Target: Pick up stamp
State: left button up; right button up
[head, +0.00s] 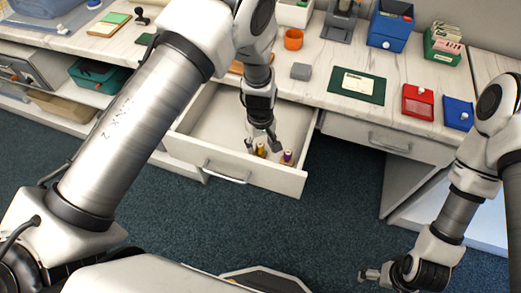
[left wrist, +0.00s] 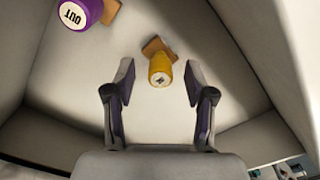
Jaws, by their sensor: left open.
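Two stamps stand in the open drawer (head: 215,125). One has a yellow handle and a tan base; this yellow stamp (head: 261,150) also shows in the left wrist view (left wrist: 160,72), between and just beyond my fingertips. The other, a purple stamp (head: 287,157) marked "OUT", shows at the upper left of the left wrist view (left wrist: 82,12). My left gripper (head: 262,147) is open and reaches down into the drawer above the yellow stamp; its fingers also show in the left wrist view (left wrist: 158,95). My right gripper (head: 370,275) hangs low at the right, away from the desk; its jaw state is unclear.
The drawer walls stand close around my left gripper. On the desk are an orange cup (head: 293,39), a grey block (head: 301,71), a dark green pad (head: 357,85), a red box (head: 418,102) and a blue box (head: 458,113). A dark stamp (head: 142,17) stands at the upper left.

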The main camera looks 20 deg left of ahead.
aim_at(260, 144)
pick_arm(q)
jog(key=shift+f, duration=0.65)
jog(key=shift+r, duration=0.1)
jog(key=shift+c, duration=1.4)
grip_shut()
notch_tip(260, 144, up, 10)
jog(key=shift+f, duration=0.1)
jog(key=c, duration=0.7)
grip_release()
jog(key=shift+c, duration=0.2)
